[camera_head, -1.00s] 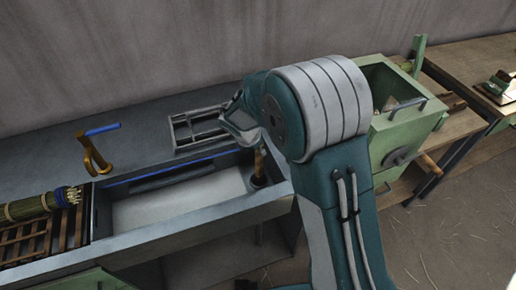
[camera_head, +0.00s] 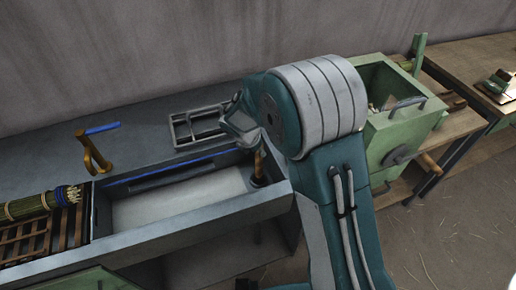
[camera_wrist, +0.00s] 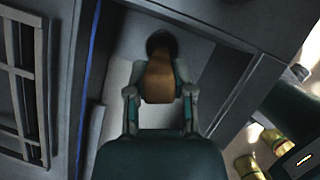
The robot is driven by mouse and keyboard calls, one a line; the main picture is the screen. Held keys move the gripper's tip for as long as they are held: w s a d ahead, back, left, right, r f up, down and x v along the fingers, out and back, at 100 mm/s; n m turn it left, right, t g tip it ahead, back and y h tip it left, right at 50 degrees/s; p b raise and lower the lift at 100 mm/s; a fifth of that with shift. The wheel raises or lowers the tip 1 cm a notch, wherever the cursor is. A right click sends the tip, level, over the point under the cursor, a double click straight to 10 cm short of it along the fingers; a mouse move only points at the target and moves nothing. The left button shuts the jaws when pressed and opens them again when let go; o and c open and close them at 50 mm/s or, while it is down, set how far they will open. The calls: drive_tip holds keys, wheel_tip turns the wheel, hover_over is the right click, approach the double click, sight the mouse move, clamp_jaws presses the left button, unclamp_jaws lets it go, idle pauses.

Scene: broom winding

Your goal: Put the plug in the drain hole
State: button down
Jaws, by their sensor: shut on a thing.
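The plug has a brown wooden handle, seen in the wrist view (camera_wrist: 158,76) and near the right end of the sink in the head view (camera_head: 258,166). My gripper (camera_wrist: 159,92) is shut on this handle, one finger on each side. A dark round shape (camera_wrist: 162,41) lies at the far end of the handle, against the pale sink floor; I cannot tell whether it is the plug's base, the drain hole or both. No separate drain hole shows. My gripper is mostly hidden behind my arm in the head view.
The sink (camera_head: 150,212) has raised walls close around the plug. A grey rack (camera_head: 183,130) lies on the counter behind it. A brass tap with a blue lever (camera_head: 92,150) stands left. A green bin (camera_head: 405,120) stands right. The sink's left part is clear.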

drive_tip(key=c, duration=0.8)
unclamp_jaws()
drive_tip(key=shift+o, duration=0.2)
drive_tip(key=v, duration=1.1)
